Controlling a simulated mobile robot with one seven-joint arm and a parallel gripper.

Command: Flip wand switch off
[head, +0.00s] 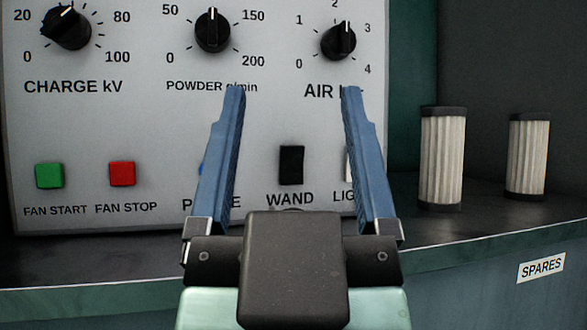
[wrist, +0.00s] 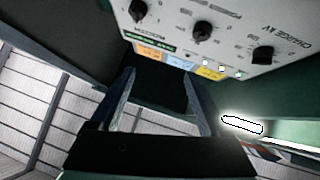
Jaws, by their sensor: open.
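The wand switch (head: 291,165) is a small black rocker above the WAND label, low on the light grey control panel (head: 265,130) in the head view. My gripper (head: 293,92) is open and empty. Its two blue fingers point up in the picture, and the switch shows in the gap between them. How far the fingertips are from the panel is unclear. I cannot tell the rocker's position from its plain dark face. In the wrist view my open gripper (wrist: 159,75) shows below the upside-down panel (wrist: 225,25), and I cannot pick out the wand switch there.
A green FAN START button (head: 49,175) and a red FAN STOP button (head: 122,173) sit at left. My fingers partly cover the neighbouring purge and light controls. Black knobs (head: 213,31) line the panel above. Two pleated filters (head: 442,160) (head: 528,155) stand on the shelf at right.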

